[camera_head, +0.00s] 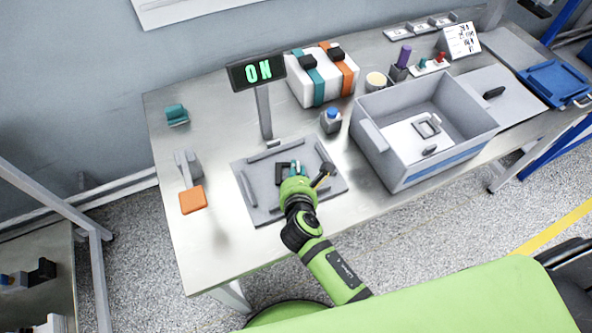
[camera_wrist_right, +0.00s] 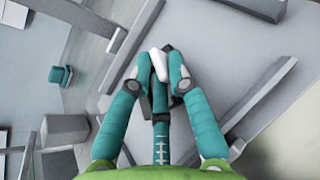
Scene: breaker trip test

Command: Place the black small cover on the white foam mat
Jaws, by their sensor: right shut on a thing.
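My right gripper (camera_head: 290,168) is low over the grey tray (camera_head: 326,183) on the table, its teal fingers drawn together. A small dark piece (camera_head: 280,173) shows right at the fingers, and I take it as the black small cover. In the right wrist view the fingertips (camera_wrist_right: 166,72) close around a small piece with a pale face and dark edges (camera_wrist_right: 157,61), mostly hidden by the fingers. The white foam mat (camera_head: 398,136) appears to be the white sheet in the grey bin, with a grey frame (camera_head: 427,124) and a small black piece (camera_head: 430,150) on it. My left gripper is out of view.
The grey bin (camera_head: 370,137) stands right of the tray, with raised walls. A blue-capped bottle (camera_head: 331,121) and the ON display (camera_head: 257,72) stand behind the tray. A strapped white case (camera_head: 330,83) is further back.

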